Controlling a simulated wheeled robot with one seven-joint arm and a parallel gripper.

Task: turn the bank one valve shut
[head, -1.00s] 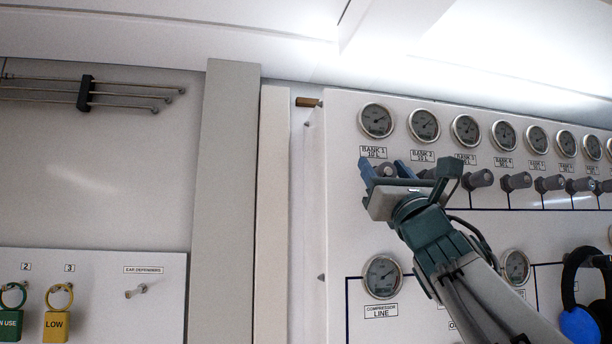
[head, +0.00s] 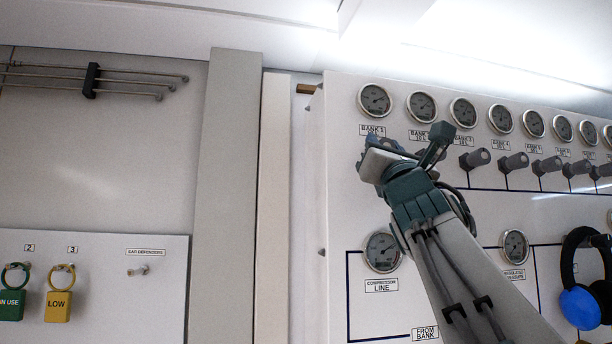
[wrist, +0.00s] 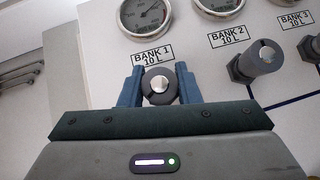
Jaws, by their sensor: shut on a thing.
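The bank one valve is a dark grey round knob with a light centre (wrist: 160,86), just under the BANK 1 10 L label (wrist: 152,56) in the wrist view. My gripper (wrist: 160,90) has its two blue fingers on either side of the knob and is shut on it. In the head view my gripper (head: 385,148) is at the panel below the bank one gauge (head: 374,100), rolled to a slant. There the gripper and wrist hide the bank one knob.
The bank two valve knob (wrist: 262,58) sits close to the right of my gripper. More valve knobs (head: 475,158) and gauges (head: 463,112) run along the white panel. The compressor line gauge (head: 381,252) is below, and blue headphones (head: 583,290) hang at the right.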

